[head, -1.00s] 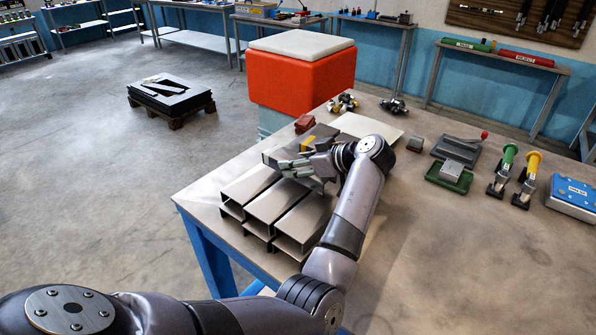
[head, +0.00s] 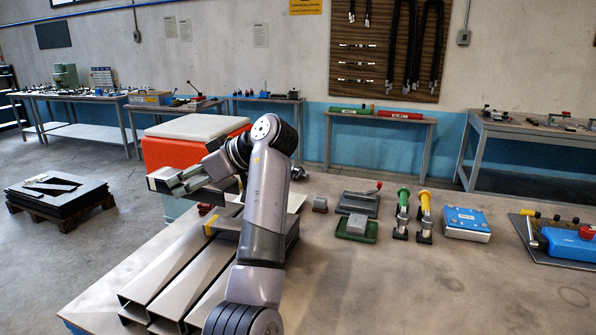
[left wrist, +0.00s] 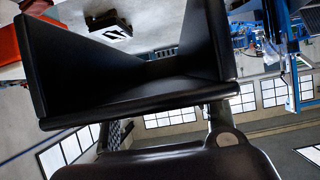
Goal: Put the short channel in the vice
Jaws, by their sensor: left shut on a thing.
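My left gripper (head: 192,177) is raised above the back left of the table, its arm crossing in front of the channels. It is shut on a short grey channel (head: 160,178), mostly covered by the fingers. In the left wrist view the channel (left wrist: 130,105) appears large and dark, with its open side and walls visible. A blue vice-like device (head: 572,243) with a red part stands on a dark plate at the right edge of the head view, partly cut off. It is far from the gripper. My right gripper is not in view.
A green tray (head: 356,230), green and yellow clamps (head: 424,215) and a blue box (head: 466,222) stand right of the arm. The front right is clear.

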